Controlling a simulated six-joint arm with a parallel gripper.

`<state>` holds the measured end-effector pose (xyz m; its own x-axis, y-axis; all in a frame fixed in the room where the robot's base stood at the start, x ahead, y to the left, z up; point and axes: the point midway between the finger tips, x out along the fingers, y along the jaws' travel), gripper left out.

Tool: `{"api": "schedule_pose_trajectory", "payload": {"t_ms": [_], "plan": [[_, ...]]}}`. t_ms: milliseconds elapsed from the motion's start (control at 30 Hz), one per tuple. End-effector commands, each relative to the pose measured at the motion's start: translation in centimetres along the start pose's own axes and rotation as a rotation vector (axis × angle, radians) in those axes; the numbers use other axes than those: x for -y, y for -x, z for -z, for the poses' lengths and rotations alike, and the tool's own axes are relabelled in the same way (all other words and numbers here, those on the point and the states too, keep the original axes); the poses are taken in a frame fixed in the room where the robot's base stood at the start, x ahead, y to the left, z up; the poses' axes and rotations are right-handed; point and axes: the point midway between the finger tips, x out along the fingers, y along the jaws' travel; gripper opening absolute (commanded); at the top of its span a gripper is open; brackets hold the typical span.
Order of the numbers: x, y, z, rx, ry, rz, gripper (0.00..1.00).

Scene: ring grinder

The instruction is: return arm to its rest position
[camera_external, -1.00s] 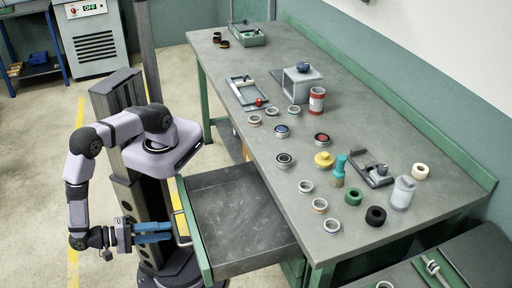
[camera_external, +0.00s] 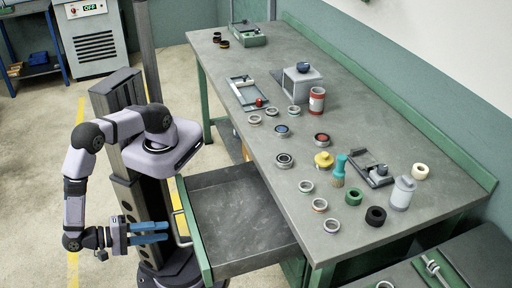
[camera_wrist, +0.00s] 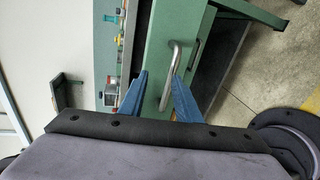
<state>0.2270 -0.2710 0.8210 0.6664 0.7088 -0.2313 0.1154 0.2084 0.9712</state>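My gripper (camera_external: 166,232) is low at the left of the workbench, in front of the pulled-out drawer (camera_external: 232,208). Its two blue fingers are apart, with nothing held between them. In the wrist view my gripper (camera_wrist: 160,88) points at the drawer's green front, and the metal drawer handle (camera_wrist: 171,72) appears between and beyond the fingertips. In the external view the handle (camera_external: 179,228) is just right of the fingertips, with a small gap. The drawer looks empty.
The workbench (camera_external: 330,235) carries several rings, a red-labelled can (camera_external: 316,100), a grey box vise (camera_external: 300,84) and a white bottle (camera_external: 402,193). The grinder cabinet (camera_external: 92,40) stands at the back left. The floor left of my arm is clear.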

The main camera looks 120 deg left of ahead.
Motion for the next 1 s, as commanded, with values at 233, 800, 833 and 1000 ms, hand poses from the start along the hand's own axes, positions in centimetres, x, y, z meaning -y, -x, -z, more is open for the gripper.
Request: {"api": "schedule_pose_trajectory", "payload": {"t_ms": [233, 800, 833, 1000], "plan": [[-7.9, -6.0, -4.1, -0.182, 0.294, 0.093, 0.30], [-14.2, -17.6, 8.4, -1.368, 1.767, 0.006, 0.30], [-14.4, -17.7, 9.0, -1.438, 1.857, -0.036, 0.30], [-15.8, -18.6, 11.5, -1.797, 2.324, -0.347, 0.30]]}}
